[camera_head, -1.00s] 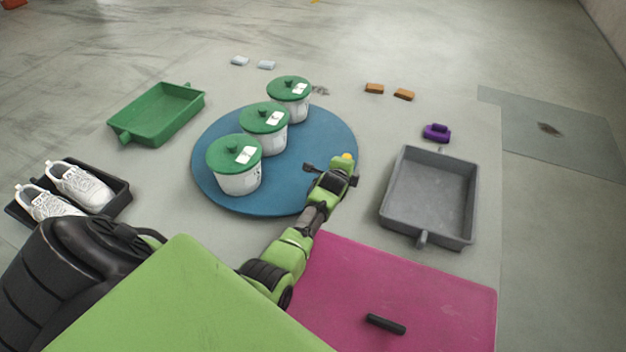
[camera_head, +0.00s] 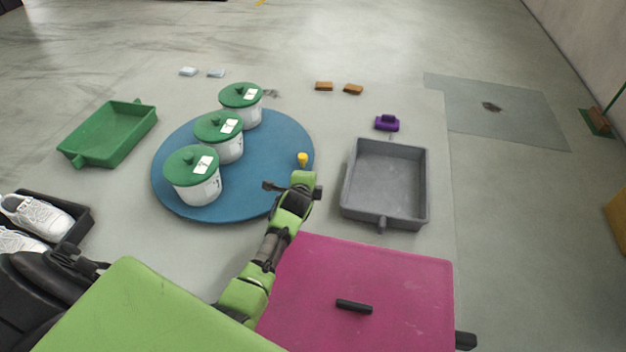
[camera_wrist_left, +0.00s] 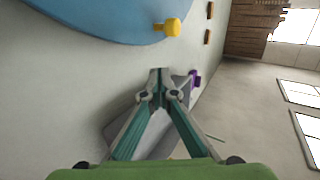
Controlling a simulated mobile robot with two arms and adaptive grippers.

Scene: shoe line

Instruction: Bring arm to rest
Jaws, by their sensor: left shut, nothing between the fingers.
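My left arm reaches from the lower left in the head view. Its left gripper (camera_head: 303,182) is over the right edge of the round blue mat (camera_head: 280,140), next to the grey tray. In the left wrist view the fingers of the left gripper (camera_wrist_left: 160,72) meet at their tips and hold nothing. A small yellow knob-like piece (camera_head: 302,159) is at the mat's right edge, just beyond the gripper; it also shows in the left wrist view (camera_wrist_left: 172,27), apart from the fingers. My right gripper is not in view.
Three white pots with green lids, one here (camera_head: 197,188), stand on the mat. A green tray (camera_head: 110,133) is left and an empty grey tray (camera_head: 386,185) right. A pink panel (camera_head: 380,290) with a black handle is in front. A purple piece (camera_head: 387,123) lies behind the grey tray.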

